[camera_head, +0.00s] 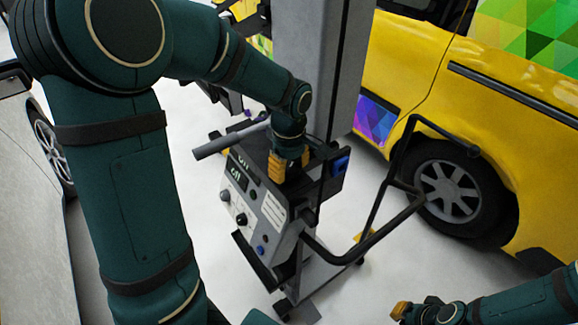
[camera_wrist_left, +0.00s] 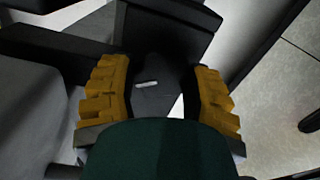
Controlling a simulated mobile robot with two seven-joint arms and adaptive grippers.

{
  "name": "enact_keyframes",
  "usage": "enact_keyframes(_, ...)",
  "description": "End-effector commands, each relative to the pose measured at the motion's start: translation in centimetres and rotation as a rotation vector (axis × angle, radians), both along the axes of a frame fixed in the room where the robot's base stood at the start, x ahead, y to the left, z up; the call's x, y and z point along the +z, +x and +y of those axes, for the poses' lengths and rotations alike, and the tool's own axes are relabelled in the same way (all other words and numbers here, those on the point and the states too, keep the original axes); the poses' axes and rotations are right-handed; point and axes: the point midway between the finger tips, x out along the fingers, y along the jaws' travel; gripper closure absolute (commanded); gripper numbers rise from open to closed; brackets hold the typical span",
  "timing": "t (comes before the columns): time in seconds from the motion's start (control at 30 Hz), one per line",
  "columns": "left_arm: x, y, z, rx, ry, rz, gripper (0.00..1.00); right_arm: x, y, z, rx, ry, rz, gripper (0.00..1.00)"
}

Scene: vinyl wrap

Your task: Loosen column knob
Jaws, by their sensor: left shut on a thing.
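My left gripper (camera_head: 290,168) reaches down at the back of a dark cart beside the grey column (camera_head: 318,65). In the left wrist view its yellow finger pads (camera_wrist_left: 160,75) stand on either side of a dark knob (camera_wrist_left: 152,100) with a small white mark. The gripper is shut on this knob. In the head view the knob is hidden behind the fingers and cart top. My right gripper (camera_head: 402,311) is at the bottom right, away from the cart, with a yellow fingertip showing; its opening cannot be made out.
The cart has a control panel (camera_head: 252,202) with dials and a black tubular handle (camera_head: 388,215) reaching right. A grey bar (camera_head: 230,137) sticks out left. A yellow van (camera_head: 440,80) stands at the right, a pale car (camera_head: 30,200) at the left. Pale floor lies between.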

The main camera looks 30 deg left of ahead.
Motion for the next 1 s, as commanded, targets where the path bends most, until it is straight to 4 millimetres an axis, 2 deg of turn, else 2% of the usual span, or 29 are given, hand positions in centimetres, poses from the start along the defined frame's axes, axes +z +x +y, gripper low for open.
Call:
enact_keyframes(0.3,0.0,0.0,0.0,0.003,0.000,-0.001,0.84,0.0,0.0,0.0,0.000,0.000,0.000,1.00)
enact_keyframes(0.33,0.0,0.0,0.0,0.003,0.000,-0.001,0.43,0.0,0.0,0.0,0.000,0.000,0.000,1.00)
enact_keyframes(0.4,0.0,0.0,0.0,0.003,0.000,-0.001,0.18,0.0,0.0,0.0,0.000,0.000,0.000,1.00)
enact_keyframes(0.43,0.0,0.0,0.0,0.003,0.000,-0.001,0.14,0.0,0.0,0.0,0.000,0.000,0.000,1.00)
enact_keyframes(0.77,0.2,0.0,0.0,0.001,0.000,-0.001,0.14,0.0,0.0,0.0,0.000,0.000,0.000,1.00)
enact_keyframes(0.87,0.9,0.1,0.0,0.001,0.000,-0.003,0.14,0.0,0.0,0.0,0.000,0.000,0.000,1.00)
enact_keyframes(1.0,3.2,0.1,0.0,0.001,-0.001,-0.007,0.14,0.0,0.0,0.0,0.000,0.000,0.000,1.00)
